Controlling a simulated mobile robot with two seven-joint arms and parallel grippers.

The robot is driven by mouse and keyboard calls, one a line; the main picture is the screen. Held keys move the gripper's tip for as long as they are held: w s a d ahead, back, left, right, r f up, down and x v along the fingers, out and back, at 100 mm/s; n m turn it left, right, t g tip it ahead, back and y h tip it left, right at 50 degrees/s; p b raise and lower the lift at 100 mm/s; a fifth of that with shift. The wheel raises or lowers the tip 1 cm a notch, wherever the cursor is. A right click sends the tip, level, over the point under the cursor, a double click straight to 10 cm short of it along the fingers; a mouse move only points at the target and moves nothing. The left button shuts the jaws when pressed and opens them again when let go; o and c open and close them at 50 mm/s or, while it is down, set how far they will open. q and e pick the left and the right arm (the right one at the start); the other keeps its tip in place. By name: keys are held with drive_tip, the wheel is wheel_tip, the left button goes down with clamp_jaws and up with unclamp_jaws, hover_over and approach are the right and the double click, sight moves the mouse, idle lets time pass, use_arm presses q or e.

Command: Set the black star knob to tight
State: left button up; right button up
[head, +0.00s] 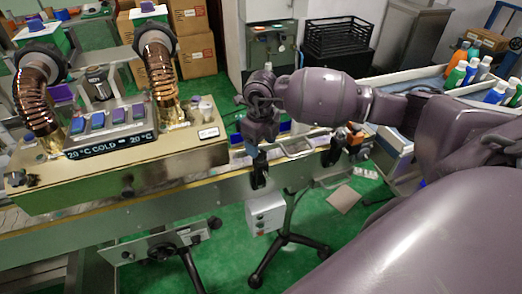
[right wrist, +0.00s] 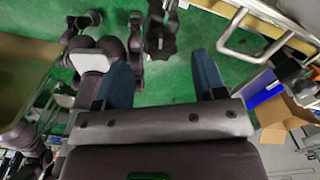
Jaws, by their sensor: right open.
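My right gripper (head: 259,148) hangs over the front rail of the conveyor in the head view, fingers pointing down. Its two blue fingers (right wrist: 163,78) are spread wide in the right wrist view, with nothing between them. A black star knob (right wrist: 160,40) on a dark post lies beyond the fingertips, between their lines and nearer the left one, apart from both. In the head view a black knob-like piece (head: 258,174) shows just below the gripper, partly covered; it appears to be the same knob. Its setting cannot be read. My left gripper is not in view.
A similar black clamp piece (head: 333,152) sits farther right along the rail. The applicator box (head: 120,170) with two copper ducts stands left. A grey control box (head: 266,214) on a stand is below the rail. A metal bar frame (right wrist: 255,35) is at right in the wrist view.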

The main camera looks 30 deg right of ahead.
sight(261, 153)
drive_tip(key=shift+f, duration=1.65)
drive_tip(key=shift+c, duration=0.5)
drive_tip(key=c, duration=0.8)
drive_tip(key=shift+m, duration=1.3)
drive_tip(key=shift+m+p, duration=0.3)
drive_tip(key=o, duration=0.9)
drive_tip(key=shift+r, duration=0.1)
